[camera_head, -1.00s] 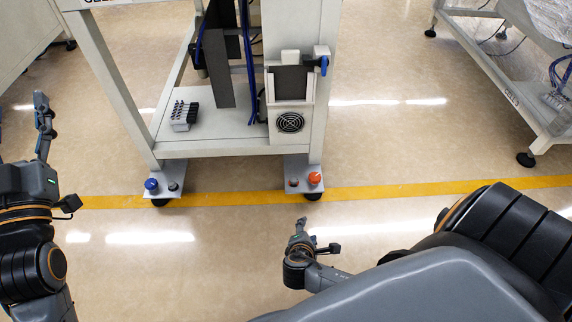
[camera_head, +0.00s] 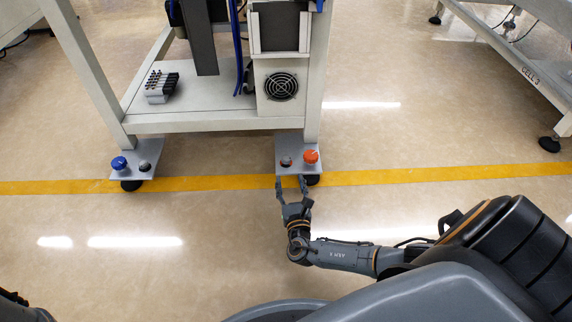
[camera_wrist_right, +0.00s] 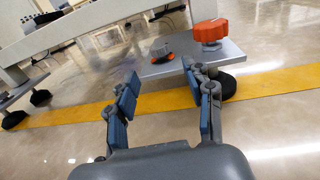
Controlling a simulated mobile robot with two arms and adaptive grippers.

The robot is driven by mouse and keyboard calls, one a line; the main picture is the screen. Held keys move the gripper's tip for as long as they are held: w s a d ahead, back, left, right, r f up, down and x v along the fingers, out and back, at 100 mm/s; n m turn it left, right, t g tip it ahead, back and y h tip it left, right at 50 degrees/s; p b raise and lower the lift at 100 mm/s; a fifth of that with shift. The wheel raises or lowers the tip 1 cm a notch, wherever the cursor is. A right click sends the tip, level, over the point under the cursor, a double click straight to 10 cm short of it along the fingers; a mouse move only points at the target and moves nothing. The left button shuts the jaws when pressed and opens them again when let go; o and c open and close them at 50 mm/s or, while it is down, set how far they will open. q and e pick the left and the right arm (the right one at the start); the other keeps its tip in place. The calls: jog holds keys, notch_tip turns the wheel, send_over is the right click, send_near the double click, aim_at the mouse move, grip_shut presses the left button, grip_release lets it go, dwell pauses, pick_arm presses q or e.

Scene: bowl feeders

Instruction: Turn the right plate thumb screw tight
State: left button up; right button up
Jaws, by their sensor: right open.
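The right foot plate (camera_head: 283,172) sticks out at the front of the machine frame. An orange knob (camera_head: 311,157) stands on its right side, and a smaller grey screw with an orange ring (camera_head: 286,162) stands to its left. Which one is the thumb screw is unclear. In the right wrist view, the orange knob (camera_wrist_right: 209,31) is at upper right and the grey screw (camera_wrist_right: 160,50) lies ahead between the fingers. My right gripper (camera_head: 290,182) is open and empty, its fingertips at the plate's front edge, apart from both knobs. My left gripper is out of view.
The left foot plate (camera_head: 136,165) carries a blue knob (camera_head: 119,163) and a dark screw (camera_head: 144,165). A frame leg (camera_head: 313,110) rises behind the right plate. The floor in front is clear, with a yellow line (camera_head: 400,176) across it.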

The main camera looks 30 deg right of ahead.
aim_at(287, 164)
jog(key=b+x, duration=0.4)
jog(key=x, duration=0.5)
jog(key=shift+d+f+b, duration=0.1)
jog(key=shift+b, duration=0.2)
jog(key=shift+w+d, duration=0.15)
jog(key=shift+w, duration=0.1)
jog(key=shift+c, duration=0.4)
grip_shut()
